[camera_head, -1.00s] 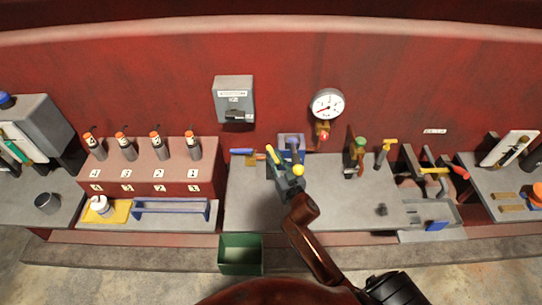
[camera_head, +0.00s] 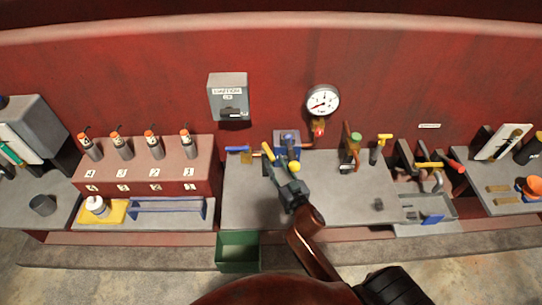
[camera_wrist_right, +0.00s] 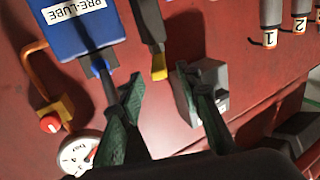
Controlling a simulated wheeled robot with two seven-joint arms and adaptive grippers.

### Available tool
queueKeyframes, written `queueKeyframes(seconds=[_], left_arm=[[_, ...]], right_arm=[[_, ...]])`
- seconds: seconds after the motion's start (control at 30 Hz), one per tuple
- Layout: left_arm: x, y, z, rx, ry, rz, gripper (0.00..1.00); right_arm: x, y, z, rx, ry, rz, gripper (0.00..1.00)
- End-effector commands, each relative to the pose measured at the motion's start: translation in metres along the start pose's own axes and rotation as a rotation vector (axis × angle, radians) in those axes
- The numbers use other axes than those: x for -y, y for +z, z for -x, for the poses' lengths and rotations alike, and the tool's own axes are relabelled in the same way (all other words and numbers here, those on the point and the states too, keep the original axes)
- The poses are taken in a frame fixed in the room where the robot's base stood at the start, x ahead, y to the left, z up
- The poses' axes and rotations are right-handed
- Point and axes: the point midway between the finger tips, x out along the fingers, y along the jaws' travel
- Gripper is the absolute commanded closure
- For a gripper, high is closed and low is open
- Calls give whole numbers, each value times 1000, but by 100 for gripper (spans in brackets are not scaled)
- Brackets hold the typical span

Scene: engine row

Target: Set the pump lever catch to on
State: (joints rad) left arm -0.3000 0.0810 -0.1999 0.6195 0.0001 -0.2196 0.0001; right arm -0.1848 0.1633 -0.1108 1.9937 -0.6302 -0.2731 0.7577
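The blue pump unit marked PRE-LUBE (camera_wrist_right: 85,28) is at the upper left of the right wrist view; it also shows against the red wall in the head view (camera_head: 287,138). A dark lever with a yellow end (camera_wrist_right: 158,66) stands beside it in the wrist view. A small blue piece (camera_wrist_right: 101,66) sits at the unit's lower edge, partly behind a finger. I cannot read the catch's setting. My right gripper (camera_wrist_right: 165,100) has its green fingers apart, with nothing between the pads; in the head view it (camera_head: 283,172) is over the bench by the pump. My left gripper is not in view.
A pressure gauge (camera_head: 323,102) and red-knobbed valve (camera_wrist_right: 52,122) are beside the pump. A grey wall box (camera_head: 228,98) is at its left. Several orange-topped cylinders (camera_head: 120,144) stand further left. A green bin (camera_head: 238,252) is below the bench.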

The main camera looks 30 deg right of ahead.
Motion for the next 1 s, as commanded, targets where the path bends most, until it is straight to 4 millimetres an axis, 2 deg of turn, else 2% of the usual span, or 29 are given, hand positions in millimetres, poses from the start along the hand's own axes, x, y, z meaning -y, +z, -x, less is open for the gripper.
queueKeyframes(seconds=[0.03,0.2,0.4,0.7,0.8,0.87,0.97,1.0], left_arm=[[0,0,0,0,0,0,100],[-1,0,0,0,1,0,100],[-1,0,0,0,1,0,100],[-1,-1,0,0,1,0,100],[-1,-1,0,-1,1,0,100],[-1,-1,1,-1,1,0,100],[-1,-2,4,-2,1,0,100],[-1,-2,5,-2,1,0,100]], right_arm=[[0,1,13,2,1,-1,68],[0,1,43,3,1,-2,68],[0,0,61,1,0,0,68],[0,0,64,0,0,0,68],[3,1,62,7,-2,23,74],[13,5,58,29,-5,91,78],[39,16,49,93,-6,345,85],[50,21,47,122,-2,486,88]])
